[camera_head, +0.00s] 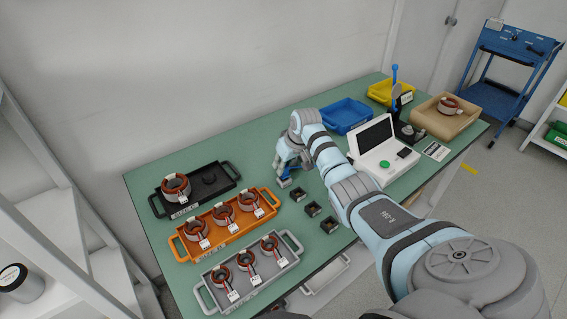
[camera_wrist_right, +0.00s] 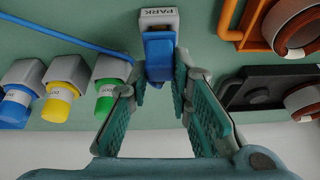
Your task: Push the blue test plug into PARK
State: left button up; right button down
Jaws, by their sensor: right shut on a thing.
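The blue test plug (camera_wrist_right: 159,58) is between the fingers of my right gripper (camera_wrist_right: 160,95) in the right wrist view. The gripper is shut on it. The plug is lined up with the grey PARK block (camera_wrist_right: 158,17) and its front end meets the block. How deep it sits in the block cannot be told. In the head view my right gripper (camera_head: 287,172) is low over the table, and the PARK block (camera_head: 284,183) shows just below its fingertips. The plug is mostly hidden there. My left gripper is not in view.
Grey blocks with blue (camera_wrist_right: 15,106), yellow (camera_wrist_right: 58,100) and green (camera_wrist_right: 106,96) plugs stand beside PARK. A blue cable (camera_wrist_right: 60,32) crosses above them. Black (camera_head: 222,191), orange (camera_head: 246,226) and grey (camera_head: 254,287) trays hold copper-wound stators. Small dark blocks (camera_head: 313,208) stand nearby.

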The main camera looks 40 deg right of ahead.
jog(key=shift+f, duration=0.15)
jog(key=shift+f, duration=0.35)
jog(key=shift+f, duration=0.1)
dwell(0.3)
jog(key=c, duration=1.4)
grip_release()
jog(key=shift+o, duration=0.2)
jog(key=v, duration=1.2)
